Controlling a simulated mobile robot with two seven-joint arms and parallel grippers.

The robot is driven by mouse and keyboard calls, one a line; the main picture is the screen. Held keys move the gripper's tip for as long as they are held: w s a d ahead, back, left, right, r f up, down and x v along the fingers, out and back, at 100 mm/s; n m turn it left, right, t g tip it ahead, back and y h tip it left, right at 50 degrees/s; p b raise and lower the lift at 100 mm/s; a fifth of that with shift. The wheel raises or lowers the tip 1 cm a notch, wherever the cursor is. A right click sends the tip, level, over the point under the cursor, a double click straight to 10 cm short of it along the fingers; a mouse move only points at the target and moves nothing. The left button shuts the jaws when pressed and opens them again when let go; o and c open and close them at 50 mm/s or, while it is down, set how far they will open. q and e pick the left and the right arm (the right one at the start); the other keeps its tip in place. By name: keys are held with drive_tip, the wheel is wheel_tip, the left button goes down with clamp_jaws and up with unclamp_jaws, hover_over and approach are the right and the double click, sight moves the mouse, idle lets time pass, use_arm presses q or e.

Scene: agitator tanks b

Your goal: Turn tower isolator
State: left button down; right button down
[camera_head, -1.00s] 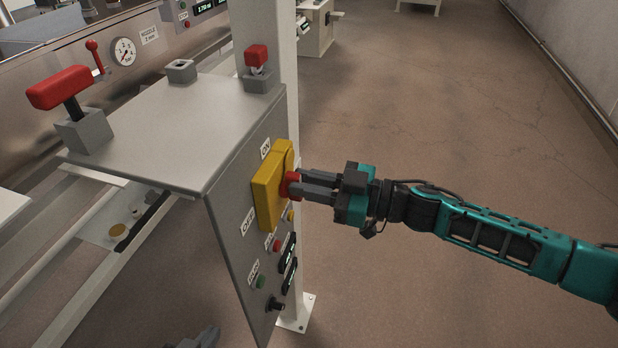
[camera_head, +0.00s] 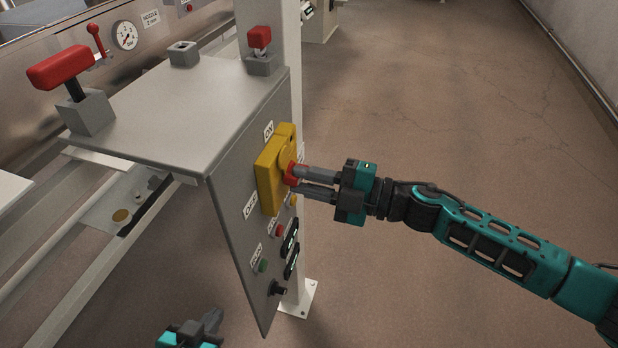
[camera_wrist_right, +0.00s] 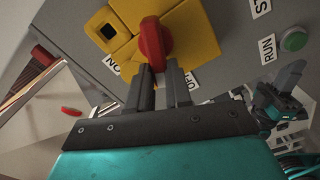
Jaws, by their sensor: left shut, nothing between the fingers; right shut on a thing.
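The tower isolator is a yellow box (camera_head: 268,180) with a red handle (camera_head: 291,173) on the slanted grey panel face. An ON label (camera_head: 268,130) is near its top and an OFF label (camera_head: 251,206) near its lower left. My right gripper (camera_head: 300,178) comes from the right and is shut on the red handle. The wrist view shows the handle (camera_wrist_right: 151,42) at the fingertips, its inner end hidden between them; I cannot tell its exact setting. My left gripper (camera_head: 212,320) is shut and empty, low in the head view, apart from the panel.
Below the isolator are a red button (camera_head: 279,229), a green button (camera_head: 261,265), small dark displays and a black knob (camera_head: 278,289). A larger red-handled lever (camera_head: 62,70) and a small red switch (camera_head: 259,38) stand on the cabinet top. The floor to the right is clear.

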drive_tip(key=n+b, duration=0.1)
drive_tip(key=n, duration=0.1)
drive_tip(key=f+n, duration=0.1)
drive_tip(key=n, duration=0.1)
drive_tip(key=shift+s+b, duration=0.1)
drive_tip(key=shift+b, duration=0.25)
drive_tip(key=shift+n, duration=0.3)
drive_tip(key=c, duration=1)
unclamp_jaws()
drive_tip(key=shift+c, duration=0.2)
